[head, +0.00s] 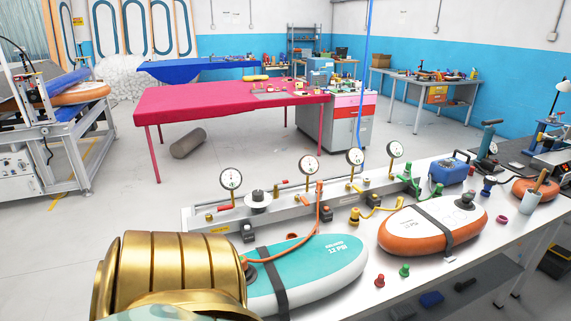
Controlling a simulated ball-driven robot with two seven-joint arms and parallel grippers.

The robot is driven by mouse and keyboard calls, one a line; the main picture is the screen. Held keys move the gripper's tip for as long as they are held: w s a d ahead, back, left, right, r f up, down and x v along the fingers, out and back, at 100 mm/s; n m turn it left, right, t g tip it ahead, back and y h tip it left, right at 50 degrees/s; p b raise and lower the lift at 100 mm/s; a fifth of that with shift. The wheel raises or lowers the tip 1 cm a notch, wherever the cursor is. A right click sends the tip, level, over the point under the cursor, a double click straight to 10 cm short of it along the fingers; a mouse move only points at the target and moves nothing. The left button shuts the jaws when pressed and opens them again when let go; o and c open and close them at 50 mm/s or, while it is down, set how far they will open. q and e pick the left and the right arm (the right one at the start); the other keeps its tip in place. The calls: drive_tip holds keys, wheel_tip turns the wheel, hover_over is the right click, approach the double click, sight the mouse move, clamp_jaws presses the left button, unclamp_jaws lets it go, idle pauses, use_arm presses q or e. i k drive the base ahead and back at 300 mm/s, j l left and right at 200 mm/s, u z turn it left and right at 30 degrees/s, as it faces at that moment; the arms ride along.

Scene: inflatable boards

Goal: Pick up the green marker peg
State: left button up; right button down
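A small green marker peg (404,270) stands on the white workbench (345,298), near its front edge and right of the teal board. A red peg (379,281) stands just left of it and closer to the front edge. Nothing touches the green peg and it is fully visible. Neither my left nor my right gripper shows in the head view.
A teal inflatable board (325,262) with a dark strap lies left of the pegs. An orange-and-white board (425,232) lies behind them to the right. Pressure gauges (308,165) and an orange hose (316,215) stand along the bench's back. A low shelf (455,292) sits under the bench.

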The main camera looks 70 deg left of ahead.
sight(404, 272)
drive_tip(key=i+u, duration=0.25)
drive_tip(key=u, duration=0.25)
drive_tip(key=i+u, duration=0.25)
drive_tip(key=u, duration=0.2)
drive_tip(key=i+l+u, duration=0.2)
drive_tip(key=u, duration=0.3)
drive_tip(key=i+l+u, duration=0.25)
drive_tip(key=u, duration=0.25)
